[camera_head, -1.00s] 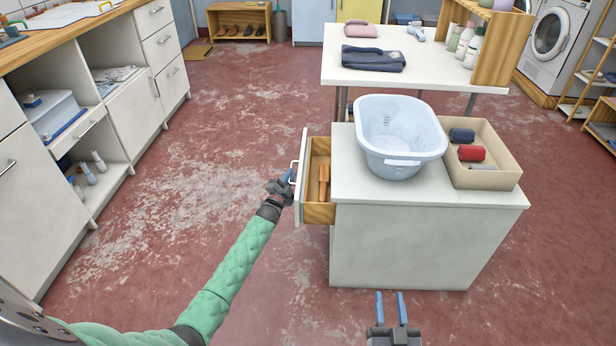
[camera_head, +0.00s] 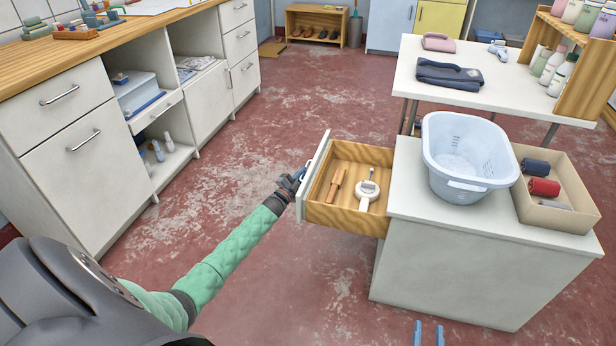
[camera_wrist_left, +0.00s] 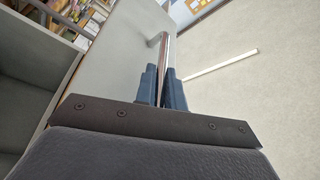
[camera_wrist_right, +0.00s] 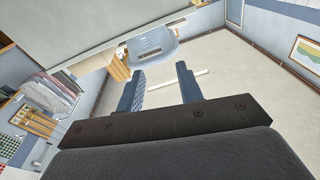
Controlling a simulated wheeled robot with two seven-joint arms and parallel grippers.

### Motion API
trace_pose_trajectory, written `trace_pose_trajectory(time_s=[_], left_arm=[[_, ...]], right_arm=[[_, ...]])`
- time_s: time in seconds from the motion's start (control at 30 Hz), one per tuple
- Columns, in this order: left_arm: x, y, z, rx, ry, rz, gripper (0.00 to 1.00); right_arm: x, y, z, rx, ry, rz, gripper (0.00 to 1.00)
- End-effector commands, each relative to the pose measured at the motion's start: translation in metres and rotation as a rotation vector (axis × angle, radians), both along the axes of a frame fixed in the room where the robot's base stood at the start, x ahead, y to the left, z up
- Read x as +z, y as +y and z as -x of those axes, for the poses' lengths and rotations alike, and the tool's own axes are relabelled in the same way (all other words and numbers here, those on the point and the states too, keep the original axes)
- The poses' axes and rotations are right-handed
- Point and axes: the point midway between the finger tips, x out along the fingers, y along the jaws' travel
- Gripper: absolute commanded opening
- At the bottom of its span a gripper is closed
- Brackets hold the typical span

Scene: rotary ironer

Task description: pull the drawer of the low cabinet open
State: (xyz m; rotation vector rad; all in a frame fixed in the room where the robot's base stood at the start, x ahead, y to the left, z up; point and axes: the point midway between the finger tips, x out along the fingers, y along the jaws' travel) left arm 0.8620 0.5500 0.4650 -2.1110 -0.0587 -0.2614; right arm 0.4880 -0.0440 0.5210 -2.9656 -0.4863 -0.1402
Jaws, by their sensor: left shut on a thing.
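The low cabinet (camera_head: 470,265) stands right of centre in the head view. Its wooden drawer (camera_head: 345,218) sticks well out to the left, with a wooden-handled tool (camera_head: 336,185) and a white round device (camera_head: 368,194) inside. My left gripper (camera_head: 292,180) is at the drawer's white front panel, shut on the handle. In the left wrist view the metal handle (camera_wrist_left: 169,55) runs between the two blue fingers. My right gripper (camera_head: 428,333) shows only its fingertips at the bottom edge of the head view. In the right wrist view its fingers (camera_wrist_right: 161,92) are apart with nothing between them.
A blue basin (camera_head: 465,150) and a cardboard box (camera_head: 560,212) with rolls stand on the cabinet top. A white table (camera_head: 500,90) is behind it. Counter units (camera_head: 85,150) line the left. The red floor (camera_head: 240,130) between is clear.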

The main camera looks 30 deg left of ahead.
Motion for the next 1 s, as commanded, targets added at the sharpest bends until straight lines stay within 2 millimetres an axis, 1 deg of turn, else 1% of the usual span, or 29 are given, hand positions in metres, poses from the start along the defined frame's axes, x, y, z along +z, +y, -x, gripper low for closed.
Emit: trace_pose_trajectory(time_s=[0.33,0.37,0.4,0.47,0.77,0.9,1.0], left_arm=[[-0.002,0.0,0.001,0.0,0.002,0.0,0.0],[-0.002,0.0,0.001,0.0,0.002,0.0,0.15],[-0.002,0.0,0.001,0.0,0.002,0.0,0.23],[-0.001,0.0,0.001,0.0,0.002,0.0,0.32],[-0.001,0.001,0.001,0.0,0.001,0.0,0.32],[-0.003,0.001,0.01,0.0,0.002,0.0,0.32],[-0.006,0.002,0.022,0.0,0.002,0.0,0.32]], right_arm=[[0.003,0.0,-0.002,0.0,-0.008,-0.001,0.36],[0.004,0.0,-0.003,0.0,-0.009,-0.001,0.36],[0.004,0.0,-0.003,0.0,-0.009,-0.001,0.36],[0.004,0.0,-0.003,0.0,-0.01,-0.001,0.36],[0.004,0.0,-0.003,-0.001,-0.009,-0.001,0.36],[0.001,0.0,-0.001,0.0,0.006,0.0,0.36],[-0.009,0.0,0.001,0.002,0.039,0.006,0.36]])
